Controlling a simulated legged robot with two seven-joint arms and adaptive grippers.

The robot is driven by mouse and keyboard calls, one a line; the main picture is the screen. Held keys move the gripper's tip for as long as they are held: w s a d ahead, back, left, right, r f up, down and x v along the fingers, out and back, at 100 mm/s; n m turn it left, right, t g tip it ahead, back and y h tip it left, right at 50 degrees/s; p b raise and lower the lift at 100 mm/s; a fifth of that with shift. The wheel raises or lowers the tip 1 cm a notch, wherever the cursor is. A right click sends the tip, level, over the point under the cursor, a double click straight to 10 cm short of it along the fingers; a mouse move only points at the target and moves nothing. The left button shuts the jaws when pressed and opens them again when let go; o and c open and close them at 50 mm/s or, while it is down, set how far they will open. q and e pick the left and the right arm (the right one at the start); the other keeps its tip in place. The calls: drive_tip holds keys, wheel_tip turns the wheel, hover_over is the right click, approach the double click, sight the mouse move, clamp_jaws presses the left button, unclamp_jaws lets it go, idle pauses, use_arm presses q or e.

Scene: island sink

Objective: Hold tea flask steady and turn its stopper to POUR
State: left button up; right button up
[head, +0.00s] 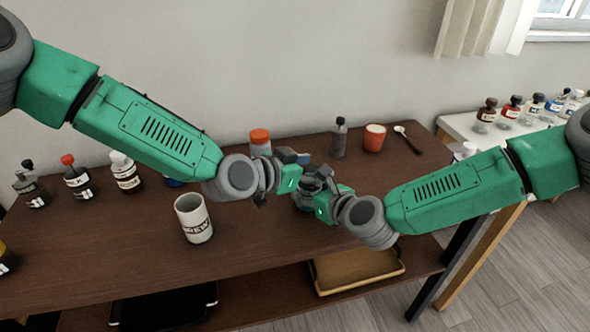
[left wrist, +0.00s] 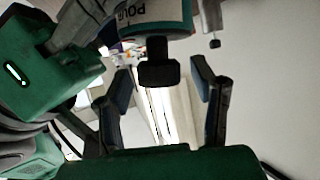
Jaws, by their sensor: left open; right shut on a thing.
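The tea flask (left wrist: 150,22) shows at the top of the left wrist view, with a pale label reading "POUR" upside down and a teal band. Its black stopper (left wrist: 158,65) points down the picture, between the two spread fingers of my left gripper (left wrist: 160,78). The fingers stand apart from the stopper on both sides. In the head view the flask (head: 305,200) is mostly hidden by the grippers. My right gripper (head: 322,188) is shut on the flask, below my left gripper (head: 299,162). I cannot read the stopper's turn position.
A white mug (head: 194,218) stands at the table's (head: 120,260) front left. An orange-capped jar (head: 260,141), a grey bottle (head: 339,138), a red cup (head: 374,138) and a spoon (head: 408,140) are behind. The front middle of the table is clear.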

use_arm(q)
drive_tip(key=v, duration=1)
use_arm(e)
drive_tip(key=shift+s+a, duration=0.1)
use_arm(q)
drive_tip(key=shift+f, duration=0.15)
use_arm(e)
drive_tip(key=o, duration=1.3)
